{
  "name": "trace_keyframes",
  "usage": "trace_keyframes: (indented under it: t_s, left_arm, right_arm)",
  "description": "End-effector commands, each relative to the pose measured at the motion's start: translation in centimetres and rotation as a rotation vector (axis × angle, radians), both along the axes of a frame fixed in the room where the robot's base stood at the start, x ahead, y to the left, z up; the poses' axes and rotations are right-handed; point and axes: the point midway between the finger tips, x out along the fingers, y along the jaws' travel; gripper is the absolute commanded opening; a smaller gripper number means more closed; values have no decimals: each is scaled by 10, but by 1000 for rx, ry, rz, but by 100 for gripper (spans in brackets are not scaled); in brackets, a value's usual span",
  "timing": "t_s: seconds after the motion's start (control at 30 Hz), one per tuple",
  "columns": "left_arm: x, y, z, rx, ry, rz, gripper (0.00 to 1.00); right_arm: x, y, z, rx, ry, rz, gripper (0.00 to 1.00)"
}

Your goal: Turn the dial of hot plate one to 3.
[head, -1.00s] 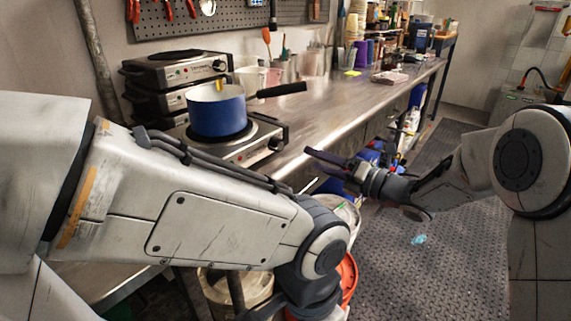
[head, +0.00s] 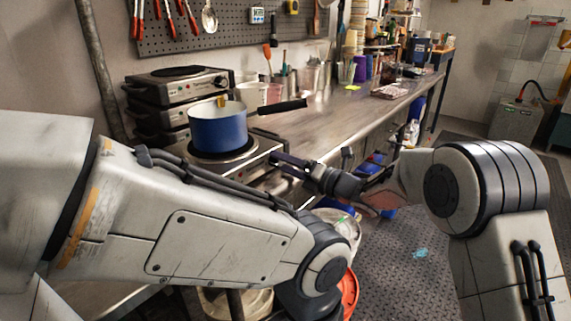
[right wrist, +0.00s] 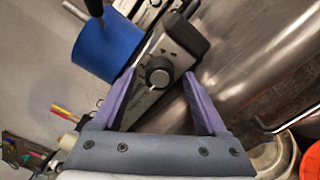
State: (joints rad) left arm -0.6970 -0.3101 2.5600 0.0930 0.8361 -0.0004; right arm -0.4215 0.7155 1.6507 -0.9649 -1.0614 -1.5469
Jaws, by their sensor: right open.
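A hot plate (head: 255,157) with a steel body stands on the bench under a blue pot (head: 219,130). I cannot read a number on it. In the head view the gripper largely covers the dial. My left gripper is out of view.
Stacked hot plates (head: 178,88) stand behind the pot, whose black handle (head: 282,107) sticks out to the right. Clear cups (head: 273,92) stand behind it. Buckets, one orange (head: 349,292), stand below the bench edge.

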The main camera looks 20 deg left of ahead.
Motion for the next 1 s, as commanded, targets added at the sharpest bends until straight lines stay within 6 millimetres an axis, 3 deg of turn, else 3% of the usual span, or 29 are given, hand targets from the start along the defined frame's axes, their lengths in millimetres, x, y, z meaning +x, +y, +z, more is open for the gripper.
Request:
trace_keyframes:
  t_s: [0.03, 0.2, 0.23, 0.63, 1.0]
  left_arm:
    - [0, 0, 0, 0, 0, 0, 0]
    - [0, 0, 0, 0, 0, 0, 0]
    - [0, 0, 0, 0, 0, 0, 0]
    - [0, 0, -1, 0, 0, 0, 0]
    - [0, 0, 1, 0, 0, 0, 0]
  right_arm:
    - [0, 0, 0, 0, 0, 0, 71]
    - [0, 0, 0, 0, 0, 0, 6]
    - [0, 0, 0, 0, 0, 0, 0]
    - [0, -1, 0, 23, 63, 0, 0]
    - [0, -1, 0, 121, 334, 0, 0]
